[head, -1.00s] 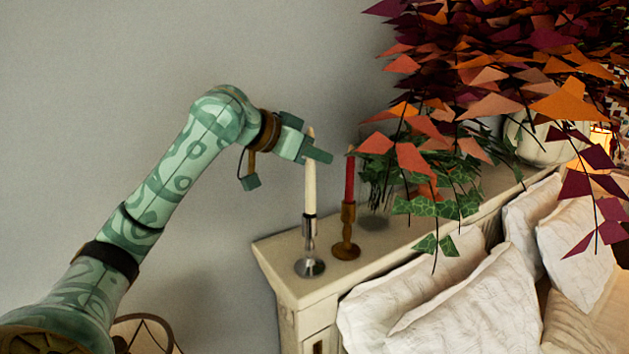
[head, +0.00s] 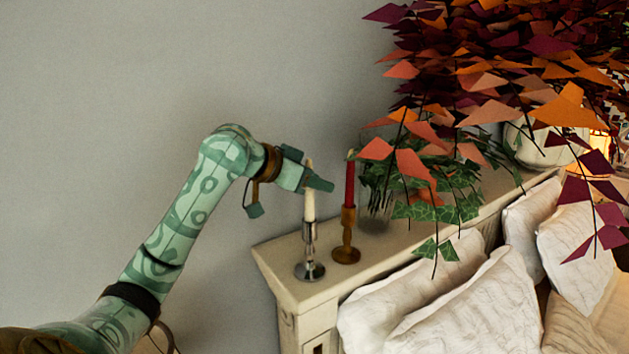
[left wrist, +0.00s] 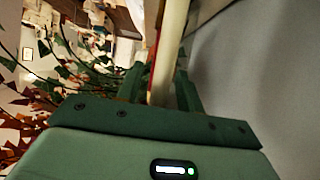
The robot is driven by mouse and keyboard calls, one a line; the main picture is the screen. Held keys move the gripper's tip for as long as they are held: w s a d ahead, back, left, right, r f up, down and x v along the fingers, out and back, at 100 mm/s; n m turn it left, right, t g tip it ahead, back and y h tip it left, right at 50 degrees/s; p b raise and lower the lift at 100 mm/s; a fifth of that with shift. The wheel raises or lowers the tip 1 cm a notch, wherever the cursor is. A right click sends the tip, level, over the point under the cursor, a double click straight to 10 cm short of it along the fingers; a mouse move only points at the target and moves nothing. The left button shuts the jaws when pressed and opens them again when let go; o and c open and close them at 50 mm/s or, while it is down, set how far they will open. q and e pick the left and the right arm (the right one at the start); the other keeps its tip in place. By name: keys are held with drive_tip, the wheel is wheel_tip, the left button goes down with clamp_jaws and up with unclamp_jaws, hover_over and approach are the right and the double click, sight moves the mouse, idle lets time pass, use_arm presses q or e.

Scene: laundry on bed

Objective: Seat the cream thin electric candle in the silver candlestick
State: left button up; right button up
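The cream thin candle (head: 309,206) stands upright over the silver candlestick (head: 309,262) near the headboard shelf's left end. Its lower end is hidden at the candlestick's cup and appears to be inside it. My left gripper (head: 312,184) is around the candle's upper part, with the tip showing above the fingers. In the left wrist view, the candle (left wrist: 167,70) lies between the two fingers (left wrist: 162,95), which appear shut on it. My right gripper is in neither view.
A red candle (head: 350,182) in a brass-coloured candlestick (head: 347,240) stands close on the right. A leafy plant (head: 440,195) with orange and purple leaves hangs further right. White pillows (head: 430,300) lie in front of the cream shelf (head: 290,282). The wall side is clear.

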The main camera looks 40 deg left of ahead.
use_arm(q)
drive_tip(key=b+v, duration=0.3)
drive_tip(key=v, duration=0.9)
drive_tip(key=shift+b, duration=0.4)
drive_tip(key=shift+r, duration=0.1)
